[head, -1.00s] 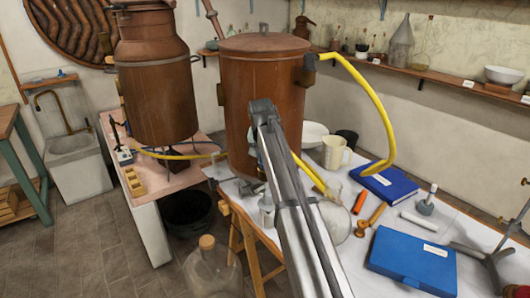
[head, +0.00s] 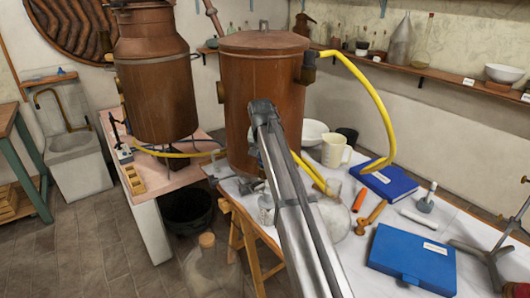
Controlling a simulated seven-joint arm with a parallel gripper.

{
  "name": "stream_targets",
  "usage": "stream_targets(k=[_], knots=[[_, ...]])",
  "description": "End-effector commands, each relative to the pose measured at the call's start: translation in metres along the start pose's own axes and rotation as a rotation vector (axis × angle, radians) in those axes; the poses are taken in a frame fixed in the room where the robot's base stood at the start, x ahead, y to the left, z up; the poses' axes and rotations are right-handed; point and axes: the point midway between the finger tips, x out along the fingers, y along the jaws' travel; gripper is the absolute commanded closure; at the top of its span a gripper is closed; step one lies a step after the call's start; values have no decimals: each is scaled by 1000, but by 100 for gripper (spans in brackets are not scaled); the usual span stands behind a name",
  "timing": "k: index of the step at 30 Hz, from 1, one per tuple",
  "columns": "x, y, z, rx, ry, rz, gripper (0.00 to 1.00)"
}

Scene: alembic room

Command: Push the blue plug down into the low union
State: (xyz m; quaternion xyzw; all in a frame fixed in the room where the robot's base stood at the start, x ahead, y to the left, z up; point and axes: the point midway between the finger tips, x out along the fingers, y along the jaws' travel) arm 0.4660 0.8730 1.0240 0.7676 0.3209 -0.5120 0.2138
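The copper vessel (head: 250,120) stands upright on the white-topped bench, behind my raised arm. A small fitting (head: 249,178) shows low on its front side, beside my arm; I cannot tell whether it is the low union. I cannot make out the blue plug; my arm covers part of the vessel's lower front.
A yellow hose (head: 380,105) arcs from the vessel's upper fitting (head: 309,68) toward a blue book (head: 390,183). A cream mug (head: 335,151), a wooden mallet (head: 371,217) and a blue case (head: 412,258) lie right of my arm. A glass carboy (head: 208,268) stands on the floor.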

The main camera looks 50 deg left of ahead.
Motion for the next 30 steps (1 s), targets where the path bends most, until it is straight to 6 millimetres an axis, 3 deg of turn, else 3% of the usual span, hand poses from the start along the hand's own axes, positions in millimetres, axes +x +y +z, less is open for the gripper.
stream_targets(k=[30], knots=[[6,0,2,0,0,0,100]])
